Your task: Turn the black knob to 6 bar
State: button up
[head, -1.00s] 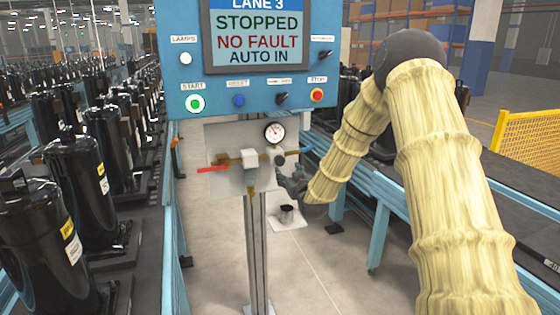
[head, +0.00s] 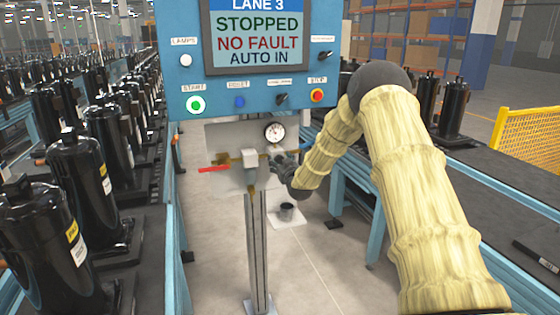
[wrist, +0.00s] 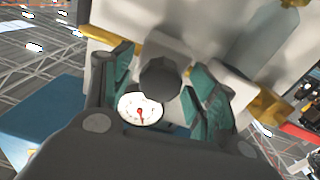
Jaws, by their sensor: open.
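The black knob (wrist: 160,78) sits on the regulator in the wrist view, between the two teal-padded fingers of my gripper (wrist: 162,68). The fingers are open, one on each side, with a gap visible at the right; contact at the left is hard to tell. The round white gauge (wrist: 140,109) with a red needle is close by, partly covered by my gripper. In the head view my gripper (head: 283,165) is at the regulator below the gauge (head: 274,132) and largely hides the knob. The gauge's numbers are too small to read.
The blue control panel (head: 245,88) hangs just above the regulator, its screen reading STOPPED, NO FAULT. A red lever (head: 213,169) is at the left of the pipework. Black compressors (head: 78,245) line the left conveyor. A dark cup (head: 287,211) stands below.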

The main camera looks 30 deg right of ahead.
jog(key=shift+w, duration=0.1)
jog(key=c, duration=1)
jog(key=shift+c, duration=0.2)
jog(key=shift+m+b, duration=0.3)
jog(key=m+b, duration=0.2)
jog(key=b, duration=0.1)
jog(key=shift+d+f, duration=0.1)
jog(key=shift+f, duration=0.1)
jog(key=m+b, duration=0.5)
jog(key=shift+m, duration=0.4)
jog(key=m+b, duration=0.5)
jog(key=shift+d+b, duration=0.1)
jog(key=shift+b, duration=0.2)
jog(key=m+b, duration=0.3)
jog(key=shift+r, duration=0.1)
jog(key=shift+m, duration=0.4)
